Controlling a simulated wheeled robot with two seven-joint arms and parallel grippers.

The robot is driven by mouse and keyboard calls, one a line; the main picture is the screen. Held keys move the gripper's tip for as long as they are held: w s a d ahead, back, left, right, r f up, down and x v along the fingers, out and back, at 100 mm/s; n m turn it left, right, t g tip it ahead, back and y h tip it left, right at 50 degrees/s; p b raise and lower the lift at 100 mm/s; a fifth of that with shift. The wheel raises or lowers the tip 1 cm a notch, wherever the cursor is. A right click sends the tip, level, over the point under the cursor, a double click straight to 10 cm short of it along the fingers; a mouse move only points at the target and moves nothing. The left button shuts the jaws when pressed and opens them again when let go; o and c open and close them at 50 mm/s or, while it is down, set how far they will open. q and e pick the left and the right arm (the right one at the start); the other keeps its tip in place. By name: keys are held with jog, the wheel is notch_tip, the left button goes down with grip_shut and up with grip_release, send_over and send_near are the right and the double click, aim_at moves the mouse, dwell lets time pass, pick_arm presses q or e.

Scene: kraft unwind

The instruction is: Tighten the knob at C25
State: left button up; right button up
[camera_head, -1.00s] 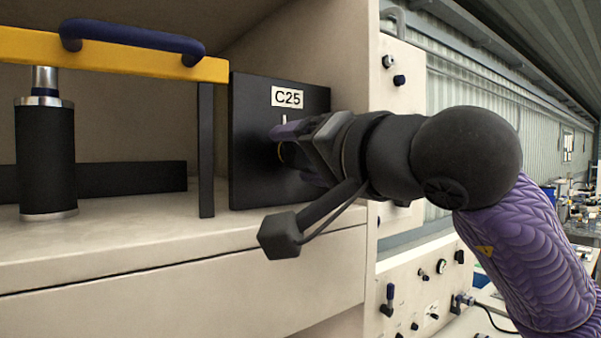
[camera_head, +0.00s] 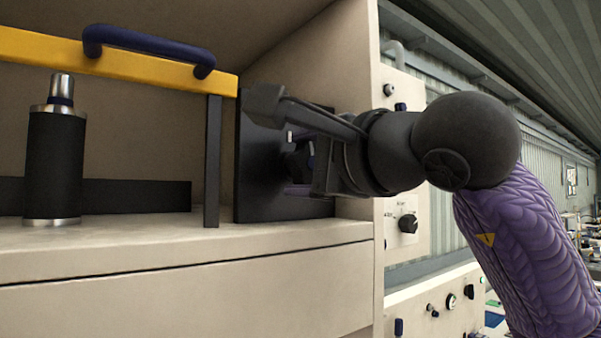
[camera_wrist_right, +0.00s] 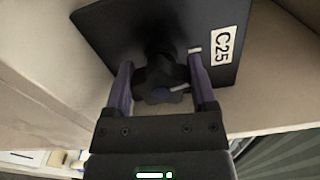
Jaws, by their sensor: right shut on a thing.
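The knob (camera_wrist_right: 165,82) is dark and lobed, with a pale pointer line, on a black panel (camera_head: 262,205). In the right wrist view the panel (camera_wrist_right: 115,30) carries the white C25 label (camera_wrist_right: 223,46), beside a short pale mark. My right gripper (camera_head: 298,168) reaches in from the right and is shut on the knob; in the right wrist view its purple fingers (camera_wrist_right: 160,88) sit on either side of it. In the head view my wrist parts hide the label and most of the knob. My left gripper is not in view.
A yellow bar (camera_head: 130,62) with a blue handle (camera_head: 150,40) spans the upper left, over a black cylinder (camera_head: 55,165). A dark post (camera_head: 213,160) stands just left of the panel. A control panel with knobs (camera_head: 408,223) is at right. The front ledge (camera_head: 180,245) is clear.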

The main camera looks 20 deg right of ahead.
jog(key=shift+f+m, duration=0.15)
jog(key=shift+m, duration=0.75)
jog(key=o, duration=1)
jog(key=shift+s+d, duration=0.1)
jog(key=shift+s, duration=0.05)
jog(key=shift+o, duration=0.8)
jog(key=shift+s+d, duration=0.2)
jog(key=shift+s+b, duration=0.15)
jog(key=shift+b, duration=0.25)
jog(key=b+v, duration=0.2)
jog(key=v, duration=0.7)
jog(key=shift+s, duration=0.25)
